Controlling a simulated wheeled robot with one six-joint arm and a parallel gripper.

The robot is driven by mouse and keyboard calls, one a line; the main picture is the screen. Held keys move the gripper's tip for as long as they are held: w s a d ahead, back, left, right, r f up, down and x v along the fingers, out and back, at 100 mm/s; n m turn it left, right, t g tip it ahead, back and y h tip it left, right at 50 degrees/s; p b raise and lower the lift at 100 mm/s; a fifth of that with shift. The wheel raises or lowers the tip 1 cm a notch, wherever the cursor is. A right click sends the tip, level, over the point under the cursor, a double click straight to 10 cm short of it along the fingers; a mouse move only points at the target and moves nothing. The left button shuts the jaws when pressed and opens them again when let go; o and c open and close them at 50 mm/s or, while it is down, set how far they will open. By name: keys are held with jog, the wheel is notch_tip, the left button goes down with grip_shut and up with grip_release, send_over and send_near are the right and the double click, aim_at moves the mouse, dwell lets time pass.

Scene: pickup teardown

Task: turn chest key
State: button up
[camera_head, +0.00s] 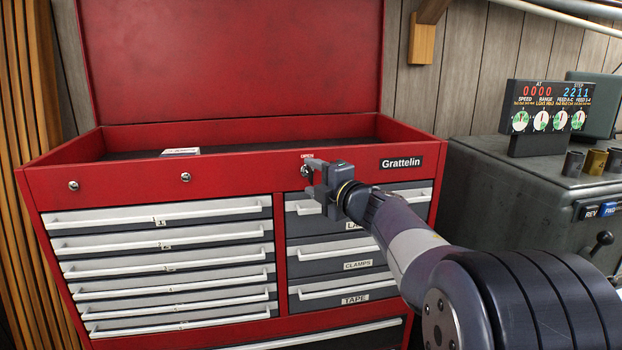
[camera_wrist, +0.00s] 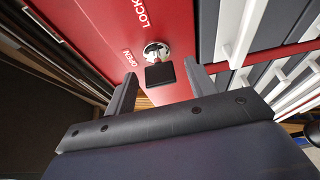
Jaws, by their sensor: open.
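The red tool chest (camera_head: 235,180) stands in front of me with its lid up. In the wrist view a key with a black square head (camera_wrist: 161,74) sits in a round silver lock (camera_wrist: 155,52) on the chest's red front. The words LOCK and OPEN are printed beside the lock. My gripper (camera_head: 314,180) is at the chest's upper front, right of centre. In the wrist view its two fingers (camera_wrist: 158,90) are open, one on each side of the key head, with a gap visible on both sides. In the head view my gripper partly hides the key.
Two more round locks, one at the left (camera_head: 73,186) and one near the middle (camera_head: 186,177), are on the chest front. White drawer handles (camera_head: 160,218) stick out below. A grey machine (camera_head: 540,190) with a digital display (camera_head: 540,106) stands at the right.

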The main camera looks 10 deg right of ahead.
jog(key=b+v, duration=0.1)
jog(key=v, duration=0.8)
jog(key=shift+s, duration=0.25)
jog(key=shift+w, duration=0.1)
jog(key=p+x, duration=0.1)
jog(key=x, duration=0.9)
jog(key=shift+w+a, duration=0.1)
jog(key=shift+w, duration=0.3)
jog(key=shift+s, duration=0.1)
